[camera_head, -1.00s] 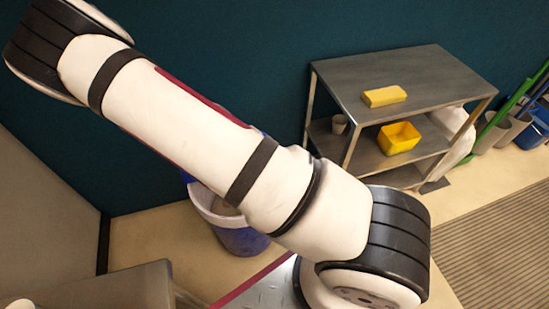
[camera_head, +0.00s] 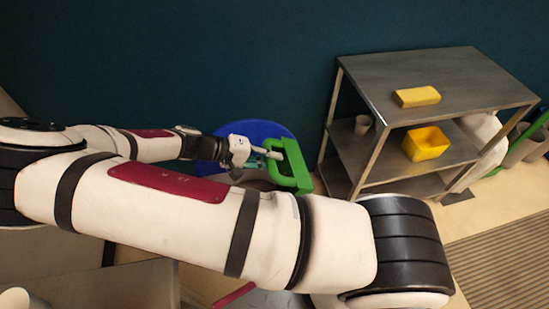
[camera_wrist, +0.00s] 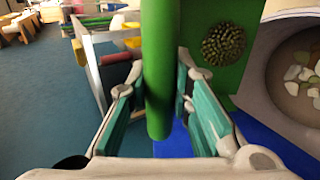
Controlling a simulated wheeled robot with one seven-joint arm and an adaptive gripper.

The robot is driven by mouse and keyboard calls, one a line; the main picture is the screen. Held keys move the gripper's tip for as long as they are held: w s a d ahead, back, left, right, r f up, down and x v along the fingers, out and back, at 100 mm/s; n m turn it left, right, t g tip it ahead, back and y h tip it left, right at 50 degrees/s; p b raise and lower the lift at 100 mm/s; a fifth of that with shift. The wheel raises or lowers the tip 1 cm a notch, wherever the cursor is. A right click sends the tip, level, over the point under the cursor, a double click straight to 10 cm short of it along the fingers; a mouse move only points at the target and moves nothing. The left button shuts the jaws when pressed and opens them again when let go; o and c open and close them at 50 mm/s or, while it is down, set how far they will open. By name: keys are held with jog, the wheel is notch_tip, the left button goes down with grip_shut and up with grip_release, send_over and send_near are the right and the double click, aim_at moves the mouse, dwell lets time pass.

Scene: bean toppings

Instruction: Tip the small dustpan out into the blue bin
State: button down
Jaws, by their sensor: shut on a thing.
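The green dustpan (camera_head: 299,165) is held by my gripper (camera_head: 268,154) beside the steel cart in the head view. In the wrist view my teal fingers (camera_wrist: 160,88) are shut on its upright green handle (camera_wrist: 159,55). A round, dark green, grainy clump (camera_wrist: 223,43) shows against the green pan behind the handle. The blue bin (camera_head: 258,130) shows behind and around my gripper, partly hidden by my arm. In the wrist view a round pale-rimmed opening (camera_wrist: 254,78) is at the right, with pale and brown pieces inside. I cannot tell how far the pan is tilted.
A steel cart (camera_head: 450,70) stands to the right, with a yellow block (camera_head: 417,97) on top. A teal wall is close behind the bin. A striped mat (camera_head: 500,265) lies at front right.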

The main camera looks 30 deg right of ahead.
jog(key=w+a+f+g+h+b, duration=0.2)
jog(key=a+f+h+b, duration=0.4)
jog(key=a+b, duration=0.3)
jog(key=shift+w+h+b, duration=0.5)
jog(key=shift+h+b, duration=0.2)
jog(key=shift+b, duration=1.7)
jog(key=shift+a+r, duration=0.1)
dwell(1.3)
